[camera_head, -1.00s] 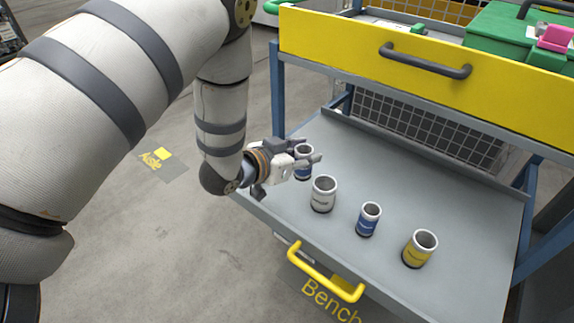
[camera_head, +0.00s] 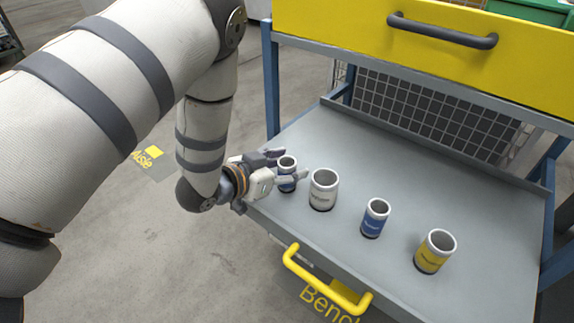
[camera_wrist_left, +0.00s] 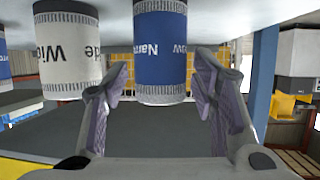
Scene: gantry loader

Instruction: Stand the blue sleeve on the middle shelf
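A blue sleeve (camera_head: 287,162) stands upright at the left end of the grey shelf (camera_head: 340,145). My left gripper (camera_head: 294,165) reaches in from the left, with its fingers on either side of this sleeve. In the left wrist view the blue sleeve (camera_wrist_left: 160,50), marked "Narrow", is between the two fingers (camera_wrist_left: 165,75), with gaps showing on both sides, so the gripper looks open. A second blue sleeve (camera_head: 375,218) stands upright farther right on the shelf. My right gripper is not in view.
A white sleeve (camera_head: 323,189), marked "Wide" in the left wrist view (camera_wrist_left: 68,50), stands close beside the gripper. A yellow sleeve (camera_head: 435,251) stands at the right. A yellow drawer (camera_head: 350,35) hangs above. The shelf's back is clear; a yellow handle (camera_head: 327,284) is at its front.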

